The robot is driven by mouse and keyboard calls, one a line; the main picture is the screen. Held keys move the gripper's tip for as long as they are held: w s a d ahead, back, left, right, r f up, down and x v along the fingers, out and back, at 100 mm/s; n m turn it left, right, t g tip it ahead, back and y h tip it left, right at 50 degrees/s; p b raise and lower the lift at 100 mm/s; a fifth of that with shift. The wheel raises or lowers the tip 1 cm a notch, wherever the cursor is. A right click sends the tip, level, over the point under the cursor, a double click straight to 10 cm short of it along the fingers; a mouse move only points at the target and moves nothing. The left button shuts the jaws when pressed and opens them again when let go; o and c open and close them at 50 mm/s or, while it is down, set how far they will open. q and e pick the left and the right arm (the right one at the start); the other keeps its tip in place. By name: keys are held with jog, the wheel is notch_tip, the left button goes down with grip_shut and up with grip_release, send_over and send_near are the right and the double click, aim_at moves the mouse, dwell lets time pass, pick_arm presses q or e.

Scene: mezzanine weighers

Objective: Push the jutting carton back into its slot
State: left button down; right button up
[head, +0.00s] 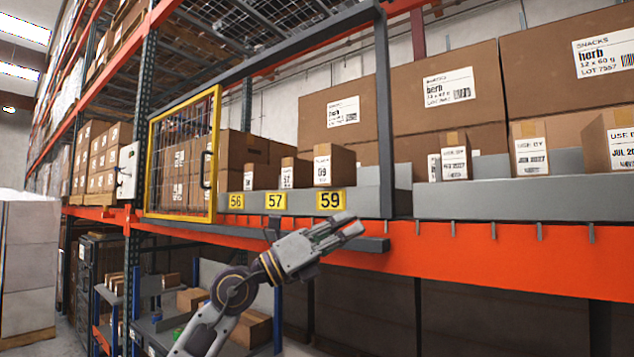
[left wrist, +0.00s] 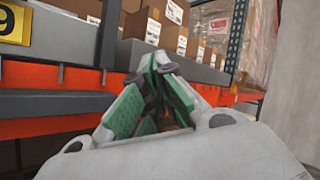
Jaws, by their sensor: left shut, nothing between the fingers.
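Small cartons stand in a row in a grey shelf tray (head: 365,203) with yellow number plates. The carton above plate 59 (head: 334,166) looks larger and further forward than the carton above 57 (head: 289,173) and the carton above 56 (head: 248,177). I cannot tell for sure how far it juts out. My left gripper (head: 352,224) is shut and empty, in front of the shelf, below and right of plate 59, apart from the cartons. In the left wrist view its green-padded fingers (left wrist: 157,70) meet at the tips. My right gripper is not in view.
A yellow-framed mesh gate (head: 213,160) stands left of the row. A dark frame post (head: 385,120) rises on its right, with a dark bar (head: 372,244) along the front below. An orange beam (head: 500,255) runs beneath. More cartons (head: 529,148) stand in the right tray.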

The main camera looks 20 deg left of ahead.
aim_at(323, 181)
pick_arm(q)
jog(key=w+a+r+n+t+y, duration=0.1)
jog(key=a+r+t+y, duration=0.1)
jog(key=a+r+y, duration=0.3)
jog(key=w+a+r+n+t+y, duration=0.1)
jog(key=w+a+r+t+y, duration=0.1)
jog(key=a+r+y, duration=0.3)
jog(key=a+t+y, duration=0.1)
jog(key=a+y, duration=0.2)
jog(key=a, duration=0.2)
jog(key=shift+a+r+n+y, duration=0.2)
jog(key=shift+n+y, duration=0.1)
jog(key=shift+y, duration=0.1)
jog(key=shift+w+d, duration=0.1)
jog(key=shift+w, duration=0.1)
jog(key=shift+p+x, duration=2.55)
jog(key=shift+x, duration=4.3)
